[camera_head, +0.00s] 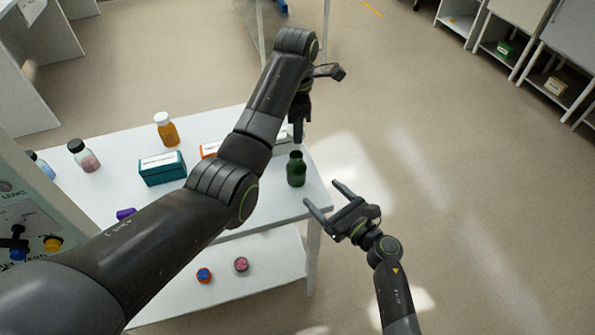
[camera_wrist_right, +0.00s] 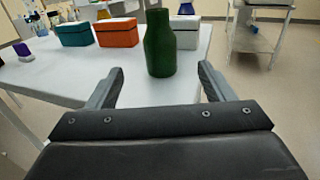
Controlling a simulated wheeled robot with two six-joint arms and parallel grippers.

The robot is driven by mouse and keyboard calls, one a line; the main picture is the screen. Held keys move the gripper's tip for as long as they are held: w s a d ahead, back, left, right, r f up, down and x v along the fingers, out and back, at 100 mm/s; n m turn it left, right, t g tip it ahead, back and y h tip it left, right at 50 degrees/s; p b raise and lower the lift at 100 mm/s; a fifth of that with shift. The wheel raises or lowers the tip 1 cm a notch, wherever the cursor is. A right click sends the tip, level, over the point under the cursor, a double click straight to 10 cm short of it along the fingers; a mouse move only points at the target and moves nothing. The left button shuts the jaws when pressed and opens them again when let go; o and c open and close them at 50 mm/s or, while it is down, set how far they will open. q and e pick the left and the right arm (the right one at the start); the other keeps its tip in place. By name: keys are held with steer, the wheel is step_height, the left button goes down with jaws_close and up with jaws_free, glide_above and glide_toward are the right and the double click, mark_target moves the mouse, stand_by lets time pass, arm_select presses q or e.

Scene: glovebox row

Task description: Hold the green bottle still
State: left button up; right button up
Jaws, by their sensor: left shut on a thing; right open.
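The green bottle (camera_head: 296,171) stands upright near the right end of the white table. My left gripper (camera_head: 298,140) points down just above and behind the bottle's neck in the head view. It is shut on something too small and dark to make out. My right gripper (camera_head: 322,196) is open and empty at the table's right edge. Its two fingers point toward the bottle, apart from it; in the right wrist view they stand left and right of it (camera_wrist_right: 160,82).
On the white table (camera_head: 105,205) are a teal box (camera_head: 162,169), an orange box (camera_head: 210,149), a white box (camera_wrist_right: 186,32), an amber bottle (camera_head: 167,132) and a pink bottle (camera_head: 85,158). A lower shelf (camera_head: 225,278) holds two small round things. Open floor lies right.

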mark_target(303, 174)
arm_select(q)
steer(key=shift+s+d+r, duration=0.1)
arm_select(e)
steer(key=x, duration=1.2)
steer(key=c, duration=1.4)
arm_select(q)
steer(key=shift+f, duration=2.55)
arm_select(e)
steer(key=shift+c, duration=0.2)
arm_select(q)
steer(key=shift+f, duration=0.85)
